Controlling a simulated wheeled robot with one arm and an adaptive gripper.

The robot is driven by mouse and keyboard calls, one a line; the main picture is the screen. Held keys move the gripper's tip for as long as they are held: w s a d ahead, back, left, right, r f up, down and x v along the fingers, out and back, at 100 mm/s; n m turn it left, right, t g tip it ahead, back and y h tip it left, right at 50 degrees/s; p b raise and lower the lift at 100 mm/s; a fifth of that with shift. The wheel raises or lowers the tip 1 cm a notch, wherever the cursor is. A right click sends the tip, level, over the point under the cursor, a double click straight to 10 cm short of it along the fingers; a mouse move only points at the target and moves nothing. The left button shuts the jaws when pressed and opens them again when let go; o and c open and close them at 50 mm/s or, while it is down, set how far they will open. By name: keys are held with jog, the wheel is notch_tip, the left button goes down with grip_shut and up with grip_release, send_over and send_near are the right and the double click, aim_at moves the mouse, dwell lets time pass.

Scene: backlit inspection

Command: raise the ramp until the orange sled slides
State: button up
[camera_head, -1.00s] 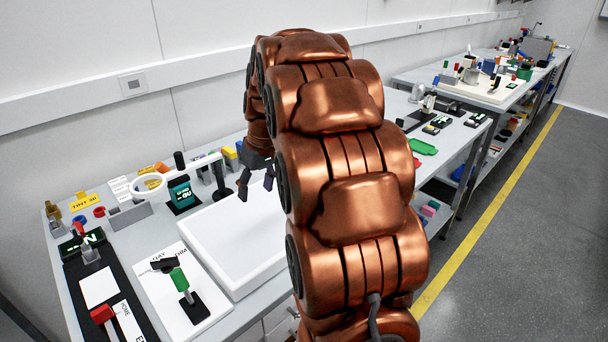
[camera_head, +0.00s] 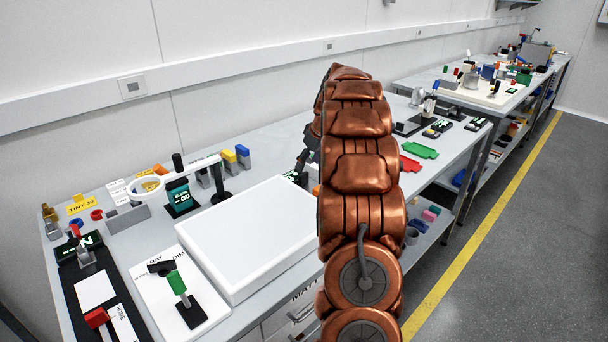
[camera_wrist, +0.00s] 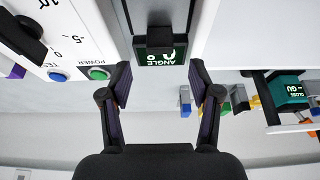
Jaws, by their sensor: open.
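My gripper (camera_wrist: 160,78) is open and empty, with its dark fingers spread in the wrist view. Between and just beyond the fingertips is a black block (camera_wrist: 160,37) in front of a green-lit ANGLE display (camera_wrist: 162,56), which seems to read 0. In the head view my gripper (camera_head: 303,165) is largely hidden behind my arm. A small orange patch (camera_head: 316,190) shows at the arm's edge; I cannot tell whether it is the sled.
A white light box (camera_head: 250,235) lies left of my arm. A white control panel (camera_wrist: 65,45) with a knob and coloured buttons is left in the wrist view. A ring on a stand (camera_head: 147,187) and a gloss meter (camera_head: 181,196) stand behind the box. A red tray (camera_head: 411,163) lies to the right.

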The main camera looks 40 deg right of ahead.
aim_at(304, 173)
jog(key=p+x, duration=0.1)
jog(key=x, duration=0.5)
jog(key=shift+w+f, duration=0.1)
jog(key=shift+f, duration=0.15)
grip_shut()
dwell(0.4)
